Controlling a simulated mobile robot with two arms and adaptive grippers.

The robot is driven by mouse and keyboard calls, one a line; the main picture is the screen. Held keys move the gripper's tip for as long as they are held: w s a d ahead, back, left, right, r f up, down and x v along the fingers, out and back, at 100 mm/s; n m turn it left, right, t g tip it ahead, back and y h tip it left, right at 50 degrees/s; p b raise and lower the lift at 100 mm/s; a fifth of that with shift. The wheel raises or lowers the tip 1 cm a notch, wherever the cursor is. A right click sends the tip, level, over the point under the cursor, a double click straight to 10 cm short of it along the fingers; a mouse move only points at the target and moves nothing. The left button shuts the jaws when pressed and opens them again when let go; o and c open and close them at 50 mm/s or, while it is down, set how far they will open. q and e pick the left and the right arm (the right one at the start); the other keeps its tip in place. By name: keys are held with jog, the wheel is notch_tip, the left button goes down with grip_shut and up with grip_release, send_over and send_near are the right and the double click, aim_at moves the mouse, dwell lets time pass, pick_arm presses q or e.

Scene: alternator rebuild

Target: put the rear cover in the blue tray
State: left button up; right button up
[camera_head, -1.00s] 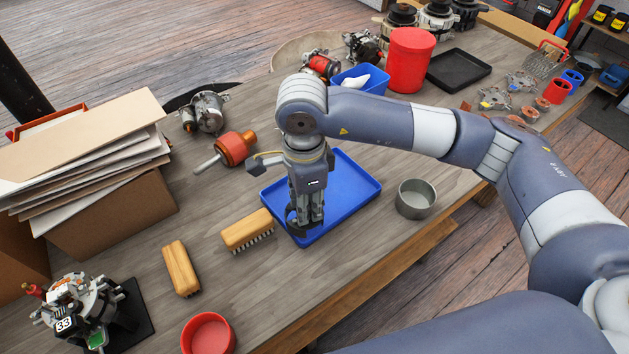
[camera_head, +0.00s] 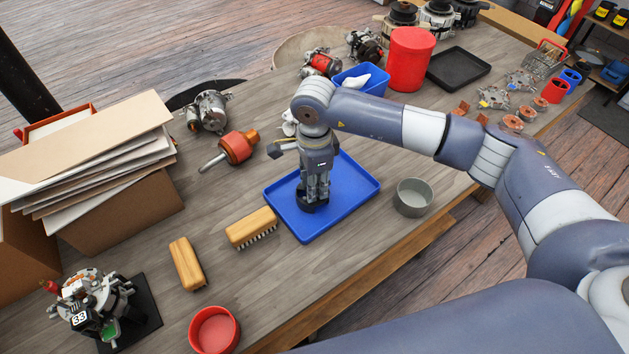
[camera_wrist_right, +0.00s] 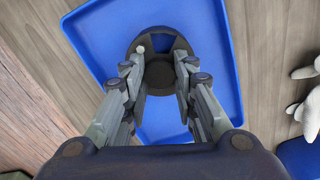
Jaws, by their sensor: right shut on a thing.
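The rear cover is a dark, round, ring-like part (camera_wrist_right: 160,44). In the head view it shows as a dark piece (camera_head: 313,204) at the fingertips. My right gripper (camera_head: 316,190) points down over the blue tray (camera_head: 350,190) and is shut on the cover. In the right wrist view, the fingers of this gripper (camera_wrist_right: 160,78) reach the cover's near part, with the tray (camera_wrist_right: 90,45) beneath. The cover is within the tray's outline; whether it touches the floor I cannot tell. The fingers hide part of it. My left gripper is not in view.
A wooden brush (camera_head: 252,228) lies just left of the tray, and a grey bowl (camera_head: 413,198) stands to its right. An orange-and-metal rotor (camera_head: 236,148) lies behind left. A blue bin (camera_head: 375,80) and red canister (camera_head: 410,60) stand behind. The tray is otherwise empty where visible.

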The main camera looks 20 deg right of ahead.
jog(key=shift+f, duration=0.25)
jog(key=o, duration=1.1)
jog(key=shift+r, duration=0.1)
jog(key=shift+c, duration=0.2)
jog(key=shift+r, duration=0.2)
notch_tip(320, 180, up, 12)
jog(key=b, duration=0.2)
jog(key=shift+b, duration=0.3)
